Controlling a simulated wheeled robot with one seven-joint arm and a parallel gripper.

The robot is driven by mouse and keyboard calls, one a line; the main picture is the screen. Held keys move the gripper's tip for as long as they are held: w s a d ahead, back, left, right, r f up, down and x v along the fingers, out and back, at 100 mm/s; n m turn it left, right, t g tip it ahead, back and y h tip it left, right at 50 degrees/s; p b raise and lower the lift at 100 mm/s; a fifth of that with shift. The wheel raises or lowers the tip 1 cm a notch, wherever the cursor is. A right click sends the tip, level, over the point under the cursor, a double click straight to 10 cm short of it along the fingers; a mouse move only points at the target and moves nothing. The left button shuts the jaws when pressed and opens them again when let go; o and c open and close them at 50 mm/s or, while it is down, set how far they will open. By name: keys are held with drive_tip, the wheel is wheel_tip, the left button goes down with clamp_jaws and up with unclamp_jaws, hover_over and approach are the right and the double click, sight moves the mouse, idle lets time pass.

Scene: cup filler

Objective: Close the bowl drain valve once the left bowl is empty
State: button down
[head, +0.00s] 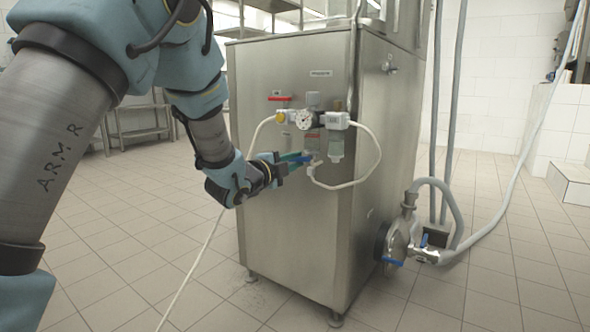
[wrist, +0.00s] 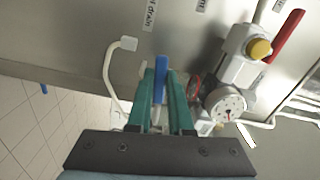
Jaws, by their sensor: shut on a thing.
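The blue valve lever (wrist: 161,68) sits on the front panel of the steel machine (head: 292,225), close to a label (wrist: 150,18) on which "drain" can be read. My gripper (head: 294,160) reaches the panel from the left, below the gauge. In the wrist view its teal fingers (wrist: 160,92) stand on either side of the blue lever and are shut on it. The lever points away from the panel's label toward my wrist; its pivot is hard to see. The left bowl is not visible, so its contents cannot be told.
A pressure gauge (head: 304,119), a red lever (head: 279,98) and a white hose (head: 374,160) are close to my gripper. A pump (head: 400,236) with blue handles stands low at the right.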

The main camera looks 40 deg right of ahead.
drive_tip(key=shift+r+m+b, duration=0.1)
drive_tip(key=shift+m+b, duration=0.35)
drive_tip(key=shift+m, duration=0.45)
drive_tip(key=c, duration=0.8)
unclamp_jaws()
drive_tip(key=p+v, duration=0.2)
drive_tip(key=v, duration=0.9)
